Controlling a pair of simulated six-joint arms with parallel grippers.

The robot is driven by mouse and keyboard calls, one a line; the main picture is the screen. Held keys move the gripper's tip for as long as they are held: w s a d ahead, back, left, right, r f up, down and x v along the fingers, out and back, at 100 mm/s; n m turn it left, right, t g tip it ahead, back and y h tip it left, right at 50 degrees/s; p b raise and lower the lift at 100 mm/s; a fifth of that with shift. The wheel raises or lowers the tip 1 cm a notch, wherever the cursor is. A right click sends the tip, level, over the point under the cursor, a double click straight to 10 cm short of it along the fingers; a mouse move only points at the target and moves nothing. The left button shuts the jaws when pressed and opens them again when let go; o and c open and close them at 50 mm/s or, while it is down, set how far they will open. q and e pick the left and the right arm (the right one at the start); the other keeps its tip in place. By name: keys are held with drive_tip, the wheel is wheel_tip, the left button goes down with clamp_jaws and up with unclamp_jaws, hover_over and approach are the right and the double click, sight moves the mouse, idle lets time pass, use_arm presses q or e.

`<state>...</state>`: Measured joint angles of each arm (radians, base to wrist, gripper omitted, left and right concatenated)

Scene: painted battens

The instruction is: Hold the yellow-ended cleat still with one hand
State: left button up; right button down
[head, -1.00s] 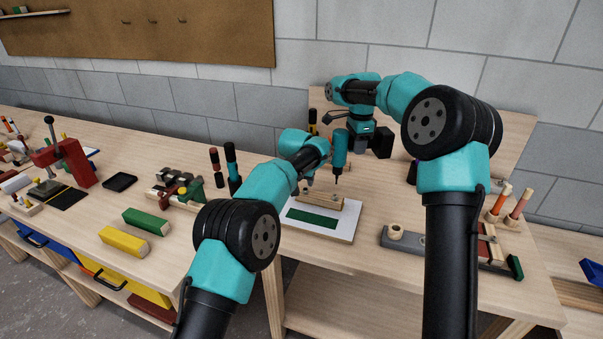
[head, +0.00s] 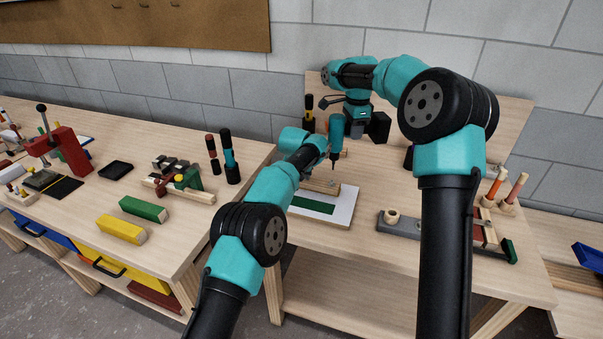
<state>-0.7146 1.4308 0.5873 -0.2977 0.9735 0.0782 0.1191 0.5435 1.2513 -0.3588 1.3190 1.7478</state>
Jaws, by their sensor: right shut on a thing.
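A pale wooden cleat (head: 321,187) lies on a white board (head: 343,213) with a green rectangle, on the right-hand bench. No yellow end shows on it from here; part of it is behind my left arm. My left gripper (head: 307,172) is at the far side of this cleat, mostly hidden by its own wrist, so its jaws cannot be made out. My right gripper (head: 346,128) is shut on a teal-handled driver (head: 337,128), held upright. The driver's dark tip is above and just beyond the cleat; contact cannot be seen.
A yellow block (head: 118,229) and a green block (head: 143,209) lie on the left bench. Two standing drivers (head: 230,160) are at its right. A grey bar (head: 400,226) lies right of the board. A gap separates the benches at the front.

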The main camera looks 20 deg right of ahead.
use_arm(q)
clamp_jaws()
idle(1.1)
use_arm(e)
drive_tip(key=c, duration=1.4)
unclamp_jaws()
clamp_jaws()
drive_tip(key=shift+r, duration=2.25)
